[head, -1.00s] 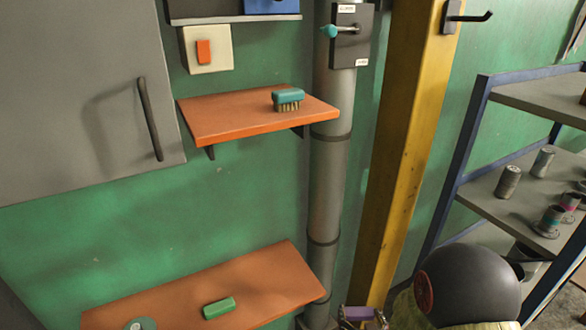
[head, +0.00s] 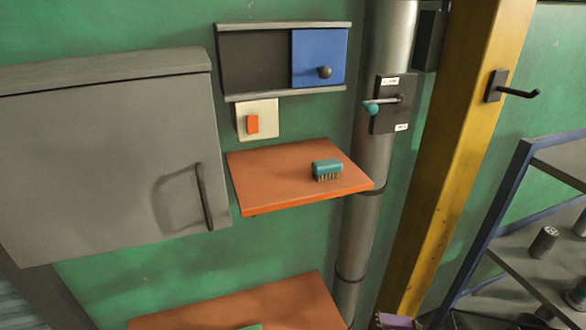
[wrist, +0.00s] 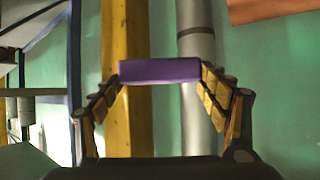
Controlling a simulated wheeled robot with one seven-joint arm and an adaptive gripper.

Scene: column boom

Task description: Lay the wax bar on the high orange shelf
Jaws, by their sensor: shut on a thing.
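The wax bar, a purple block (wrist: 160,71), is held between the two fingertips of my gripper (wrist: 160,76) in the wrist view. In the head view my gripper (head: 396,324) shows only at the bottom edge, with the purple bar (head: 395,320) in it, below and right of the shelves. The high orange shelf (head: 265,189) is fixed to the green wall, left of the grey pipe. A teal-backed brush (head: 327,169) stands on its right half; its left half and front are bare.
A lower orange shelf (head: 270,306) carries a green block (head: 251,327), cut off by the frame. A grey cabinet (head: 110,165) stands left of the high shelf. The grey pipe (head: 362,235), yellow column (head: 450,150) with a hook, and blue-framed rack (head: 490,225) are on the right.

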